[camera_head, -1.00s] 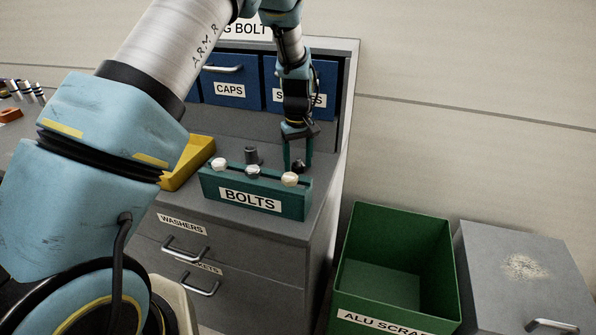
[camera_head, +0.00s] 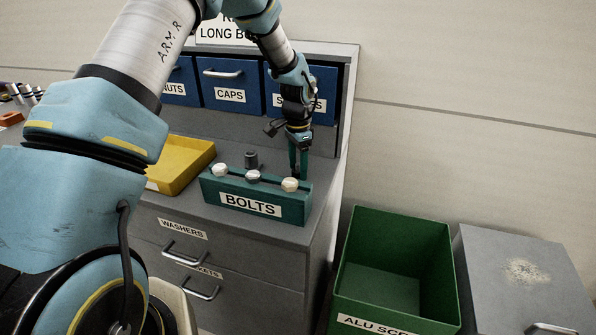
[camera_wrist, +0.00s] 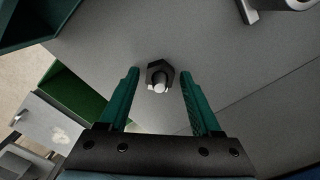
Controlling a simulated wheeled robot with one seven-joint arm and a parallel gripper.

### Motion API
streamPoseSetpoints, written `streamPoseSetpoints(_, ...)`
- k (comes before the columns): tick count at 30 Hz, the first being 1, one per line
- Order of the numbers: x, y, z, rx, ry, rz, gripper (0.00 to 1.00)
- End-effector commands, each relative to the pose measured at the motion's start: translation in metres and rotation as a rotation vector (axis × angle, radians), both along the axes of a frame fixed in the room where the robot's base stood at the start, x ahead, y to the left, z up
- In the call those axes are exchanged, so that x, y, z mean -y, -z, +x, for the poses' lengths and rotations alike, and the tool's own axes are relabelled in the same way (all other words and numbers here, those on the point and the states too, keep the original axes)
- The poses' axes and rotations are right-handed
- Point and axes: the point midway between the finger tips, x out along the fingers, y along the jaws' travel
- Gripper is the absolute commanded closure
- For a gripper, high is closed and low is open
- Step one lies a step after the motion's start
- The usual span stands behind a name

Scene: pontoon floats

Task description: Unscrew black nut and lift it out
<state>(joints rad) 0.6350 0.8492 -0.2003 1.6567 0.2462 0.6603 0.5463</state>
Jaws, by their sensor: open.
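The black hex nut (camera_wrist: 157,70) sits around a pale bolt (camera_wrist: 161,88) that stands up from the grey worktop in the wrist view. My gripper (camera_wrist: 159,76) is open, its two teal fingers one on each side of the nut with a gap to both. In the head view my gripper (camera_head: 298,172) points down just behind the right end of the teal BOLTS bin (camera_head: 250,203). There the fingers overlap each other and largely hide the nut. I cannot tell whether the fingertips are level with the nut.
The BOLTS bin holds several pale-headed bolts. A dark grey upright piece (camera_head: 251,159) stands behind it. A yellow tray (camera_head: 184,167) lies to the left. Blue drawers (camera_head: 230,85) line the back. A green ALU SCRAP bin (camera_head: 393,270) stands on the floor at right.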

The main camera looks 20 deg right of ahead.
Motion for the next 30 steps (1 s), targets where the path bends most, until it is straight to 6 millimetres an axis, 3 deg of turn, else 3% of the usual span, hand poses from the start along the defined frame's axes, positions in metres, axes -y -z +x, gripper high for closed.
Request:
streamPoseSetpoints(8,0.0001,-0.0021,0.0000,-0.001,0.212,-0.001,0.35)
streamPoseSetpoints(22,0.0001,-0.0035,-0.0002,-0.001,1.032,-0.002,0.35)
streamPoseSetpoints(30,0.0004,0.0001,-0.0001,0.000,1.146,0.000,0.35)
